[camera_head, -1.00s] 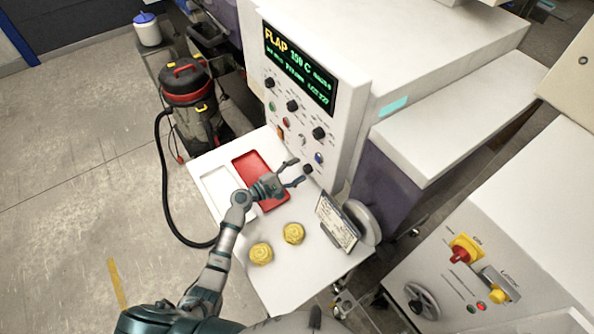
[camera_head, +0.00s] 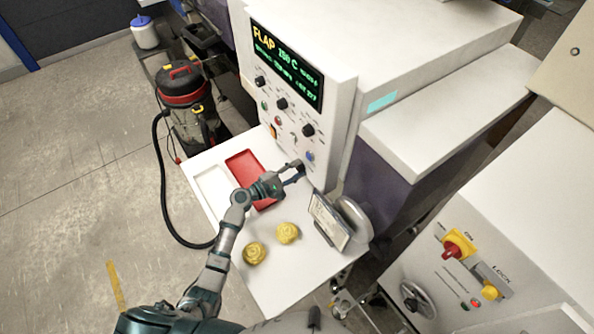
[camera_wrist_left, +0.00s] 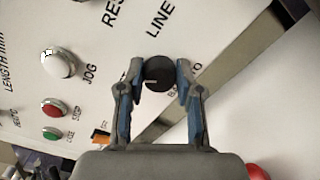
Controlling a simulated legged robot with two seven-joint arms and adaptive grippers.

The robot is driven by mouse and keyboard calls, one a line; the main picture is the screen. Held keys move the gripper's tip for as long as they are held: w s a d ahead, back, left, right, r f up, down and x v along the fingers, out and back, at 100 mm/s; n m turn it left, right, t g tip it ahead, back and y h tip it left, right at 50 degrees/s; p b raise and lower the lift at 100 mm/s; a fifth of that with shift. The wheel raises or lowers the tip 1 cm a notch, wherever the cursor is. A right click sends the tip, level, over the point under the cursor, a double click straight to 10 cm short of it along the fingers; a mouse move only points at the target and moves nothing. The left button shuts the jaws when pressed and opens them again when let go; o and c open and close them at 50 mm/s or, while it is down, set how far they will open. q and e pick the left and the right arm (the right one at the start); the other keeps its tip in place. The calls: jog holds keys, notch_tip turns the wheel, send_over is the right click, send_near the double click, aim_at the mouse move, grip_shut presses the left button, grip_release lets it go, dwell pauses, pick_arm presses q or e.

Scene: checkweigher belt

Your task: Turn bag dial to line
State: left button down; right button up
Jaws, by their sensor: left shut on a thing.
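The bag dial (camera_wrist_left: 159,73) is a small round black knob with a pale pointer mark, which faces left in the left wrist view. The word LINE (camera_wrist_left: 160,19) is printed above it, and smaller lettering beside its lower edge is partly hidden. My left gripper (camera_wrist_left: 160,70) is shut on the dial, one finger on each side. In the head view, my left gripper (camera_head: 300,172) reaches the lower right of the control panel (camera_head: 330,135), and the dial is mostly hidden there. My right gripper is not in view.
Other black knobs (camera_head: 282,104) and coloured buttons sit above on the panel. Below lies a white shelf (camera_head: 285,270) with a red tray (camera_head: 242,165), two yellow pieces (camera_head: 288,233) and a tilted sign (camera_head: 328,220). A vacuum cleaner (camera_head: 185,95) stands at left.

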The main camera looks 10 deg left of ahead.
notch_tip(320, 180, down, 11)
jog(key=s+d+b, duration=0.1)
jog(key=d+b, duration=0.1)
jog(key=b, duration=0.8)
pick_arm(q)
jog(key=shift+a+f+m+b, duration=0.15)
jog(key=shift+m+b, duration=0.25)
jog(key=shift+m, duration=1.5)
jog(key=shift+f+m+b, duration=0.15)
jog(key=shift+m+b, duration=0.3)
jog(key=shift+m, duration=1.45)
jog(key=shift+a+f+m+b, duration=0.15)
jog(key=shift+m+b, duration=0.25)
jog(key=shift+m, duration=1.5)
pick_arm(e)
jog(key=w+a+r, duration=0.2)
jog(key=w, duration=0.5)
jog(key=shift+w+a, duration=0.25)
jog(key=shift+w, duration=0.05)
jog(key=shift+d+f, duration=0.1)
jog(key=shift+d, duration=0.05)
pick_arm(q)
jog(key=c, duration=0.8)
grip_release()
jog(key=shift+o, duration=0.2)
jog(key=v, duration=1.2)
jog(key=shift+a, duration=0.5)
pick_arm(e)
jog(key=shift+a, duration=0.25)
